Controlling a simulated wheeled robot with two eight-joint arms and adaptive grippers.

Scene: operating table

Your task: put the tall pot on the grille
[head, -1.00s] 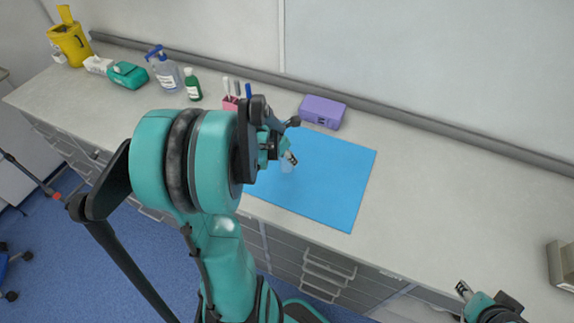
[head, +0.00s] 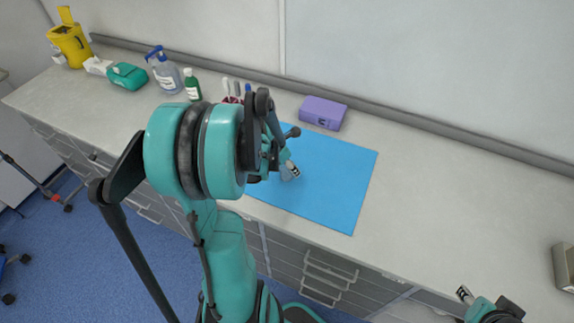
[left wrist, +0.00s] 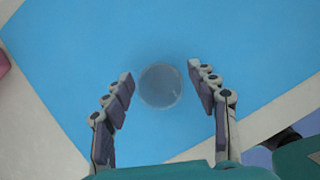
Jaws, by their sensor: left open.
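A clear, round pot (left wrist: 160,86) stands on the blue mat (left wrist: 260,50) in the left wrist view, seen from above. In the head view a small translucent part of it (head: 286,175) shows beside my left gripper (head: 292,170). My left gripper (left wrist: 160,85) is open, with one finger on each side of the pot and a gap on both sides. I cannot tell its height from above. My right gripper (head: 465,293) shows at the bottom right, far from the pot, its fingers too small to read. I see no grille in these frames.
A purple box (head: 323,113) stands behind the mat. A red pen holder (head: 231,100), a green bottle (head: 192,86), a pump bottle (head: 165,75), a teal pack (head: 127,76) and a yellow bin (head: 70,42) line the back left.

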